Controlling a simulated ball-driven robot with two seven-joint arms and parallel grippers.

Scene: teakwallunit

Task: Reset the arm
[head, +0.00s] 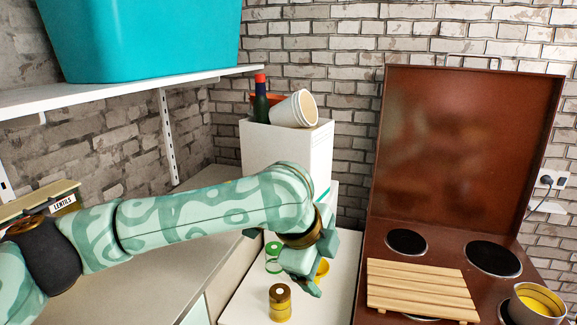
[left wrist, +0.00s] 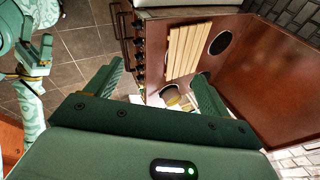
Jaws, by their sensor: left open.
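My left arm reaches in from the left in the head view, over the counter. Its left gripper (head: 308,278) hangs at the end, pointing down, above the white surface beside the brown stove. In the left wrist view the left gripper's two dark green fingers (left wrist: 156,80) stand wide apart with nothing held between them.
The brown stove (head: 376,245) with its raised lid (head: 465,150) is at the right, bearing a wooden slatted board (head: 420,288) and a pot (head: 535,305). A white box (head: 288,153) bears a bottle and a tilted cup. A shelf (head: 120,92) holds a teal bin (head: 145,40).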

